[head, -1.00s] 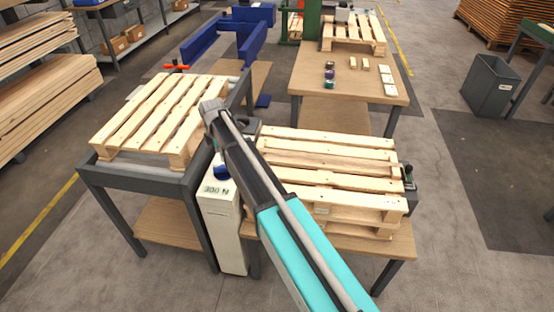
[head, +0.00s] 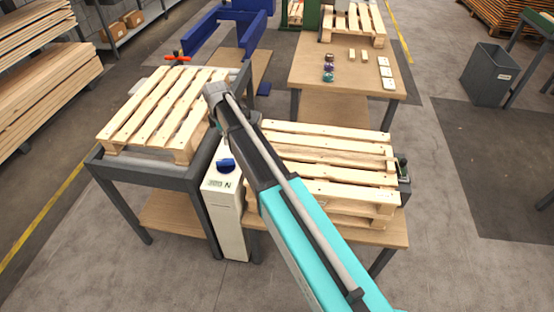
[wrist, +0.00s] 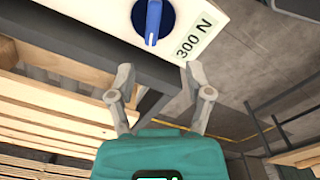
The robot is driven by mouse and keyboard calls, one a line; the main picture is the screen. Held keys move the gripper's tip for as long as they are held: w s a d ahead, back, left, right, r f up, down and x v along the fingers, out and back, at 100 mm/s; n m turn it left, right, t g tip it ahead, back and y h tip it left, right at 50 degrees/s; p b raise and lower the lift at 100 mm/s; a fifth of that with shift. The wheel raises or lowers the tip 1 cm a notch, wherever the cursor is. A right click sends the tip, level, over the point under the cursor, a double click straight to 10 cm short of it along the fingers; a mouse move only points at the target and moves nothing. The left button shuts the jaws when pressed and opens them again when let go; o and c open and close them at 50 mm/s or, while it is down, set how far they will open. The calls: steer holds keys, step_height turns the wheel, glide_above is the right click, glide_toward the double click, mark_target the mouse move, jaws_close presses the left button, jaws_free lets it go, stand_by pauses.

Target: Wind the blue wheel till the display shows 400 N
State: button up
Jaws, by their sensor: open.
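The blue wheel (head: 226,165) sits on top of a narrow white cabinet (head: 230,222) between two tables. It also shows at the top of the wrist view (wrist: 152,18), with a lighter blue bar across it. The display (wrist: 194,40) beside the wheel reads 300 N; in the head view it is small (head: 220,184). My gripper (wrist: 158,72) is open and empty in the wrist view. Its fingers are apart from the wheel, which lies beyond the fingertips.
A pallet (head: 165,105) lies on the dark-framed table at left. Stacked pallets (head: 335,190) lie on the table at right, close to my arm. A wooden table (head: 310,75) with small items stands behind. A grey bin (head: 488,78) stands far right, with open floor before it.

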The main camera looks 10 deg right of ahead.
steer(key=s+d+r+m+t+p, duration=0.1)
steer(key=s+d+r+m, duration=0.1)
steer(key=s+d+m, duration=1.4)
steer(key=shift+s+d+m+p, duration=0.15)
steer(key=shift+s+m+p, duration=0.5)
steer(key=shift+m, duration=1.25)
steer(key=shift+s, duration=0.2)
steer(key=shift+s, duration=0.1)
steer(key=s+d+r+g+p, duration=0.1)
steer(key=s+d, duration=0.4)
steer(key=s, duration=0.2)
steer(key=shift+r+m, duration=0.3)
steer(key=shift+d, duration=0.1)
